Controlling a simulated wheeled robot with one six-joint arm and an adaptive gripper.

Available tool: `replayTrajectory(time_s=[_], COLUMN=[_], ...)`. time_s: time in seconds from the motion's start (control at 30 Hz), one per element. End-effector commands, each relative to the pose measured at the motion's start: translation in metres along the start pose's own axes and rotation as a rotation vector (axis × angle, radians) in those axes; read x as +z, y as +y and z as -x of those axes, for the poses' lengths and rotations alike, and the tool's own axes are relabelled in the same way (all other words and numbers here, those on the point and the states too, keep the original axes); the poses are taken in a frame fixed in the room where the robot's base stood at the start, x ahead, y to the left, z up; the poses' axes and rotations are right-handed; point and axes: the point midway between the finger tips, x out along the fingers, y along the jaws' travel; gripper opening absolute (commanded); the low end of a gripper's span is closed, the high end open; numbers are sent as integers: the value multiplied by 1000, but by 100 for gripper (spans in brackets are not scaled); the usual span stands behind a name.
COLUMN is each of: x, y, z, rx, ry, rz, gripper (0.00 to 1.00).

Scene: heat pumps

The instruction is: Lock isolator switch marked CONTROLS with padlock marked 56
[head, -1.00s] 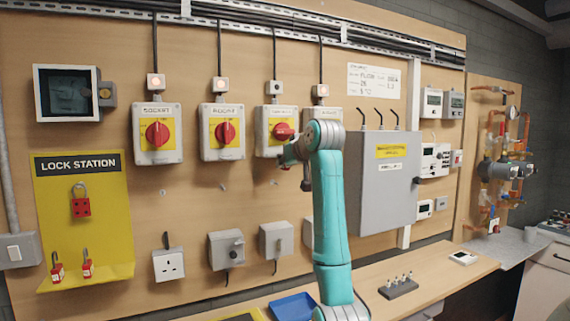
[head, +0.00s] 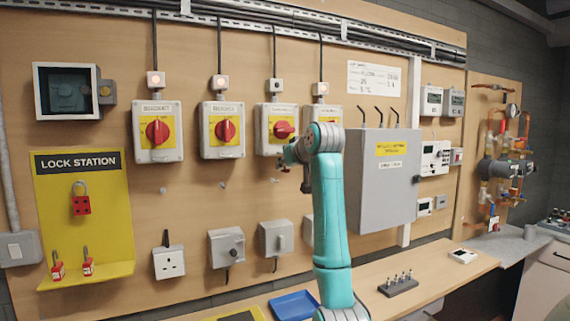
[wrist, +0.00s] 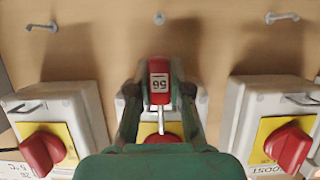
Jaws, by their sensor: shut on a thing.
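My gripper (wrist: 159,74) is shut on a red padlock (wrist: 159,88) with a white label marked 56, upside down in the wrist view. Its metal shackle points toward the isolator (wrist: 198,100) behind it, whose red knob (wrist: 158,138) is mostly hidden by the gripper and padlock. In the head view my gripper (head: 287,157) is just below the third isolator from the left (head: 263,137). I cannot tell whether the shackle touches the isolator.
Two isolators with upright red handles (head: 157,132) (head: 226,131) stand to the left, and a fourth (head: 327,114) is partly behind my arm. A grey cabinet (head: 383,190) stands right. The yellow lock station (head: 105,210) holds more red padlocks (head: 57,270).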

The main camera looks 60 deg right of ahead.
Motion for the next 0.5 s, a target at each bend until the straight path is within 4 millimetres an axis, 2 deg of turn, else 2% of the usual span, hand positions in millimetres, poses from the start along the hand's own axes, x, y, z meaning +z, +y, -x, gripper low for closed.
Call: replayTrajectory(time_s=[0.5], x=[8], y=[0], z=[-3], rx=[0], ry=[1], rz=[0], gripper=[0])
